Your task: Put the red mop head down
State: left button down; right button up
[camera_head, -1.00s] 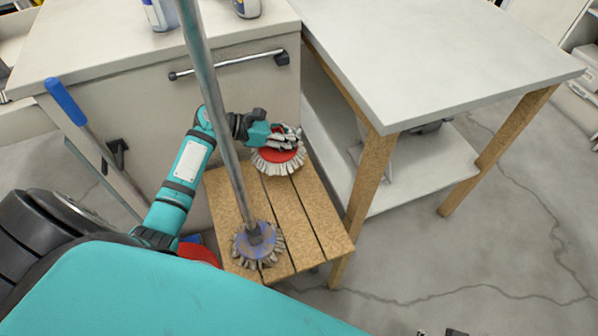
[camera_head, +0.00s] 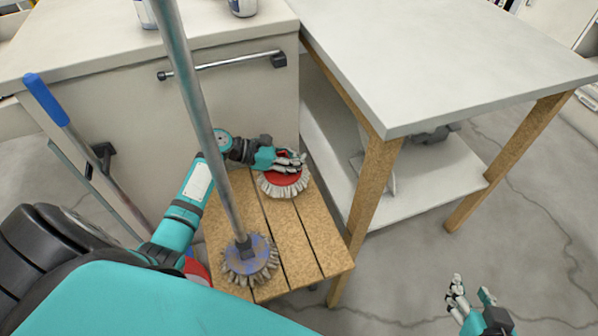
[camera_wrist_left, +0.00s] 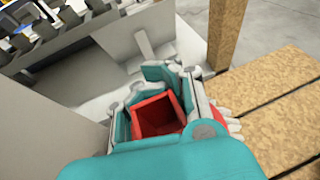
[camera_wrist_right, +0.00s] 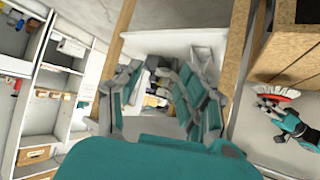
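The red mop head (camera_head: 283,188), with pale bristles, is at the far end of a slatted wooden stool (camera_head: 296,240). Its bristles are at the stool top; I cannot tell whether they bear on it. My left gripper (camera_head: 288,162) is around its upper part. In the left wrist view the fingers close around the red square socket (camera_wrist_left: 157,117) from both sides. The mop head also shows in the right wrist view (camera_wrist_right: 272,92). My right gripper (camera_head: 472,297) is open and empty, low at the right; its fingers stand apart in the right wrist view (camera_wrist_right: 155,95).
A second mop head, blue (camera_head: 249,258), stands on the stool's near end with a long metal pole (camera_head: 205,120) rising from it. A white-topped table (camera_head: 430,60) with wooden legs is at right. A cabinet (camera_head: 130,110) with a bar handle stands behind. Open floor lies at right.

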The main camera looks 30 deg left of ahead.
aim_at(305, 171)
pick_arm(q)
notch_tip(305, 171, down, 4)
jog(key=shift+r+b, duration=0.2)
jog(key=shift+b, duration=0.7)
jog(key=shift+f, duration=0.1)
pick_arm(e)
jog(key=w+a+r+t+y, duration=0.1)
jog(key=w+a+r+t, duration=0.1)
jog(key=w+r+t, duration=0.2)
notch_tip(305, 171, up, 3)
jog(key=shift+w+r+t+y, duration=0.15)
jog(key=shift+t+y, duration=0.15)
jog(key=shift+t, duration=0.3)
pick_arm(q)
jog(key=shift+f, duration=0.1)
pick_arm(e)
jog(key=shift+a, duration=0.1)
pick_arm(q)
jog(key=c, duration=1.3)
grip_release()
